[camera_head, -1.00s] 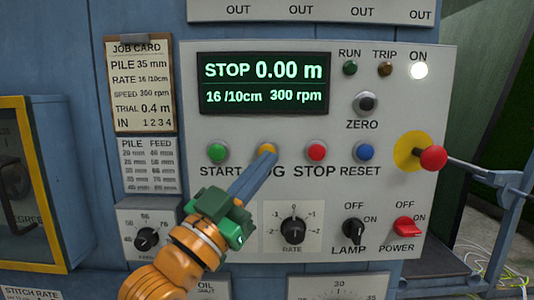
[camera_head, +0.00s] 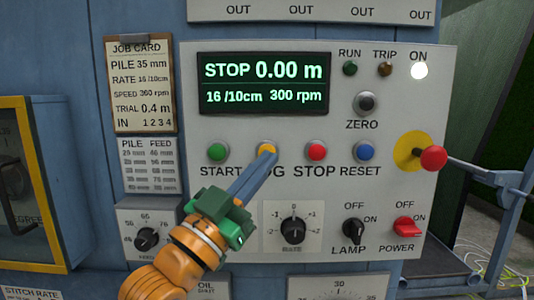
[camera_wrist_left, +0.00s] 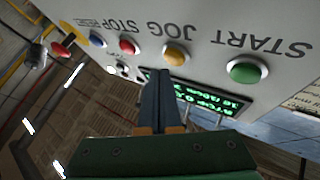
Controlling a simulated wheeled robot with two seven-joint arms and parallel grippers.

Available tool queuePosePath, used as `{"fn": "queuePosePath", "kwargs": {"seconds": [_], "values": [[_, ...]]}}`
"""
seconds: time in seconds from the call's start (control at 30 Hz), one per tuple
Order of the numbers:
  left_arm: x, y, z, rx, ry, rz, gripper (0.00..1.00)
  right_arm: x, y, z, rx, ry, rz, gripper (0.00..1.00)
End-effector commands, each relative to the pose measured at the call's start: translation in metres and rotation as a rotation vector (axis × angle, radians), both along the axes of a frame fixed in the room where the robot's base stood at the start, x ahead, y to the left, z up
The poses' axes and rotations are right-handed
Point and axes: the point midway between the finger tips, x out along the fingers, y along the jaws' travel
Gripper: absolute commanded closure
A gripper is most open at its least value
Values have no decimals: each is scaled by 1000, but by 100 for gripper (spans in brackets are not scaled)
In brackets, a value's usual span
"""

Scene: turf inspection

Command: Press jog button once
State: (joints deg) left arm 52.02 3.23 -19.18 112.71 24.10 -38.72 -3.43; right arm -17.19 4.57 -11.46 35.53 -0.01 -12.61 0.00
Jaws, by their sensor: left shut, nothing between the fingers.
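The jog button (camera_head: 267,147) is a yellow-orange round button in the button row of the light grey panel, between the green start button (camera_head: 217,152) and the red stop button (camera_head: 316,151). My left gripper (camera_head: 265,158) is shut and empty, with its blue fingertips at the jog button's lower edge in the head view. They hide part of the JOG label. In the left wrist view the jog button (camera_wrist_left: 176,55) shows just beyond the fingertips (camera_wrist_left: 164,74); whether they touch it I cannot tell. The display (camera_head: 263,83) reads STOP and 0.00 m. My right gripper is not in view.
The blue reset button (camera_head: 364,152) is right of stop. A red knob (camera_head: 433,158) on a lever sticks out at the panel's right. The rate dial (camera_head: 293,230), lamp switch (camera_head: 353,230) and red power switch (camera_head: 407,227) sit below the buttons.

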Motion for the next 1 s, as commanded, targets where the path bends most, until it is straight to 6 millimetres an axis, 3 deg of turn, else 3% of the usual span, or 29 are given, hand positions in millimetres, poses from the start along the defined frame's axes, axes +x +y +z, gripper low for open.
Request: {"fn": "queuePosePath", "kwargs": {"seconds": [1.0], "values": [[12, 0, 0, 1, -1, 0, 100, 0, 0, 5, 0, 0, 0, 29]]}}
